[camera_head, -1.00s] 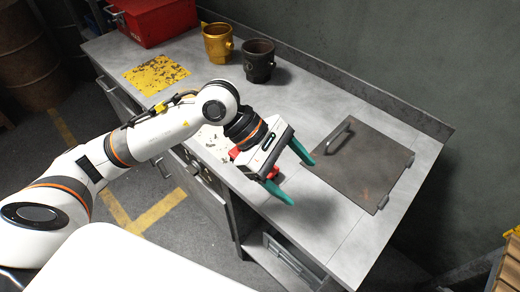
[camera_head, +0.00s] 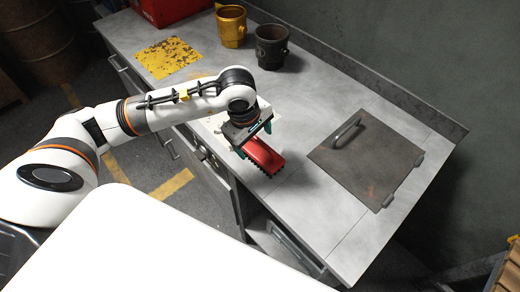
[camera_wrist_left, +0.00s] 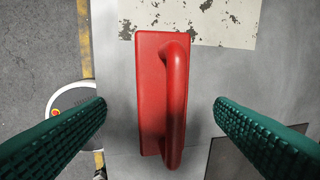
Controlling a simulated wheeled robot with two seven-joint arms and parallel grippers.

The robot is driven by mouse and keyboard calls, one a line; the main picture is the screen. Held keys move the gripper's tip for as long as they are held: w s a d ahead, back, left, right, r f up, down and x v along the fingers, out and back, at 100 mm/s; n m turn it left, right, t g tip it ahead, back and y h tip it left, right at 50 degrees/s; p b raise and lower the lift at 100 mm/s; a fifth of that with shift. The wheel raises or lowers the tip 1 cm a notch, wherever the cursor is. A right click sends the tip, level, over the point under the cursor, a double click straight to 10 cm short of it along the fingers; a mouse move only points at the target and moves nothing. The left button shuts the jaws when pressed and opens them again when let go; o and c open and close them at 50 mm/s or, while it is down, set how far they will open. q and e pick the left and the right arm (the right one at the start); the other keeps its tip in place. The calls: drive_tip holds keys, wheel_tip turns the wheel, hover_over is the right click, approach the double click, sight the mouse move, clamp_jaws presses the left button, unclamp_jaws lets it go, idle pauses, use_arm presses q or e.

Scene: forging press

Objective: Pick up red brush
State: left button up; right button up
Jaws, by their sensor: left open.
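The red brush (camera_head: 263,156) lies on the grey metal counter, near its front edge. In the left wrist view the brush (camera_wrist_left: 152,95) is seen from above, with its looped red handle on top. My left gripper (camera_head: 256,137) is over the brush and points down. In the wrist view its two green fingers (camera_wrist_left: 162,118) are spread wide, one on each side of the brush, with gaps between them and it. It is open and empty. My right gripper is not in view.
The grey counter (camera_head: 310,205) has a dark hatch plate (camera_head: 365,165) with a handle on the right. A gold mug (camera_head: 231,27) and a dark mug (camera_head: 271,47) stand at the back. A red box (camera_head: 168,10) and a worn yellow patch (camera_head: 170,58) are at the left.

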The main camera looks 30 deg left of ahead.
sight(258, 149)
use_arm(q)
drive_tip(key=f, duration=0.2)
drive_tip(key=w+f+p, duration=0.1)
drive_tip(key=shift+d+f, duration=0.3)
drive_tip(key=shift+f, duration=0.35)
drive_tip(key=shift+c, duration=0.4)
drive_tip(key=c, duration=1.1)
wheel_tip(258, 149, up, 10)
drive_tip(key=shift+r+b, duration=0.1)
drive_tip(key=shift+b, duration=0.9)
drive_tip(key=o, duration=0.6)
drive_tip(key=c, duration=0.4)
drive_tip(key=shift+w+a, duration=0.1)
